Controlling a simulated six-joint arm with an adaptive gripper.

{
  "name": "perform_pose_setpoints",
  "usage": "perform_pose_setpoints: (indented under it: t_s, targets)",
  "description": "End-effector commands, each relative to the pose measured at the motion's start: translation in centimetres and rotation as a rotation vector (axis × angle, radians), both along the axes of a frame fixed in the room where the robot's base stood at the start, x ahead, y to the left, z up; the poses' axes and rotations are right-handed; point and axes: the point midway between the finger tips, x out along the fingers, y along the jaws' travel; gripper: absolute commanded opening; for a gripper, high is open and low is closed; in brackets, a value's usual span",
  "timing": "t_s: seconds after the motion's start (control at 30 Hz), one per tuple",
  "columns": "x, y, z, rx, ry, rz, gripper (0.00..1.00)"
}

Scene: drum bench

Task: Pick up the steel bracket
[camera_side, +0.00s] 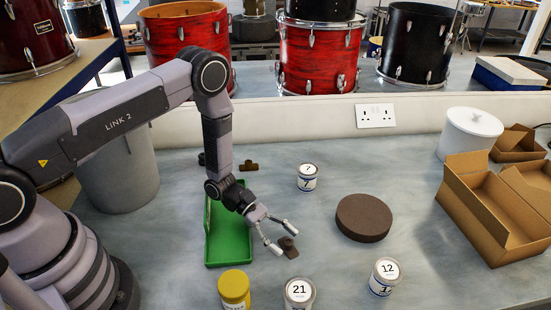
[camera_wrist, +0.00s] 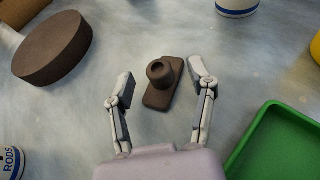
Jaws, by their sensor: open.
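My gripper (camera_side: 283,238) is open, low over the bench beside the green tray. In the wrist view my gripper (camera_wrist: 160,73) has its two fingers spread to either side of a dark brown part (camera_wrist: 158,97), a flat plate with a round boss on top. Neither finger clearly touches it. The same part (camera_side: 289,249) lies on the bench in the side view. I cannot be sure it is the steel bracket. Another small brown piece (camera_side: 248,166) lies behind the tray, with a dark piece (camera_side: 202,158) to its left, partly hidden by my arm.
The green tray (camera_side: 228,253) stands left of my gripper. A thick brown disc (camera_side: 363,218) lies to the right. Cans marked 7 (camera_side: 307,178), 21 (camera_side: 299,293) and 12 (camera_side: 384,277) and a yellow-lidded jar (camera_side: 234,290) stand around. Cardboard boxes (camera_side: 490,215) are at the right.

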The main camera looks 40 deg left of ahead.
Motion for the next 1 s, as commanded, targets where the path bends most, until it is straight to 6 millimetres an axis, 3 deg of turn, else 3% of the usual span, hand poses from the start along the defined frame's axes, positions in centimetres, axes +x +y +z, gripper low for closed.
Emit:
perform_pose_setpoints:
  t_s: [0.33, 0.73, 1.0]
  targets:
    - [0.07, -0.87, -0.37, 0.000, 0.001, 0.000, 0.55]
    - [0.06, -0.85, -0.37, 0.001, 0.001, 0.000, 0.02]
    - [0.03, -0.84, -0.40, 0.001, 0.001, 0.000, 0.00]
